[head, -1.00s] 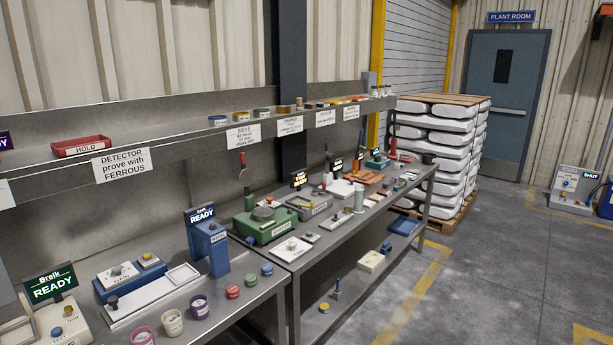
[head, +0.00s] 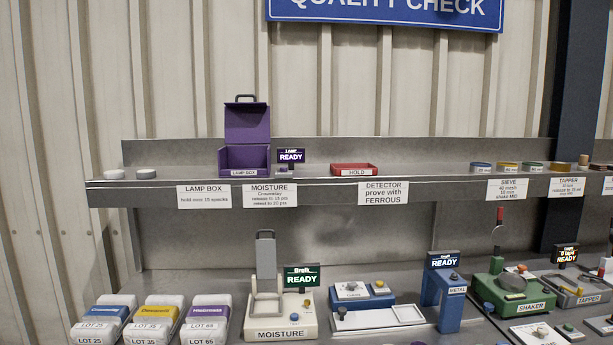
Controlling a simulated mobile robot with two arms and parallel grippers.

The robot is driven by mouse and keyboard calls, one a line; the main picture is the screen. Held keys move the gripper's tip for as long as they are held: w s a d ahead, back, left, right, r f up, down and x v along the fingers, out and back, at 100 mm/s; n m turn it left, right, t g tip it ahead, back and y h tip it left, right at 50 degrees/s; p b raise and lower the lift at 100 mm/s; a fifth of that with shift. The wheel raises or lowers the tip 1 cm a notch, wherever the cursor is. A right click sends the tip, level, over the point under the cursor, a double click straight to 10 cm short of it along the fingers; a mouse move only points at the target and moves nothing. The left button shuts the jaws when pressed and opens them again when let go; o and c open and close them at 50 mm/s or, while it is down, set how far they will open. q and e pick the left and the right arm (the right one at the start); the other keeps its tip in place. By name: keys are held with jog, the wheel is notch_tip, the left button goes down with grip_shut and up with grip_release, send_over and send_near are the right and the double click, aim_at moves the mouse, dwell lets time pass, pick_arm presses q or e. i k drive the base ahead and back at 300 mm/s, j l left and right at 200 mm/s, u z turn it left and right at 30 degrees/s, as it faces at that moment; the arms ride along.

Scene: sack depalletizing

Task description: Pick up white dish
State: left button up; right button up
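A flat white tray (head: 375,320) lies on the bench in front of the blue scale. Neither of my grippers is in view.
The shelf (head: 330,190) also carries a purple lamp box (head: 244,158) with its lid up and a red HOLD tray (head: 354,169). Below on the bench (head: 225,283) stand several white lot tubs (head: 160,320), a moisture meter (head: 281,328), a blue metal detector (head: 449,300) and a green shaker (head: 510,290).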

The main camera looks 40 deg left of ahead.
aim_at(116, 174)
jog(key=u, duration=1.8)
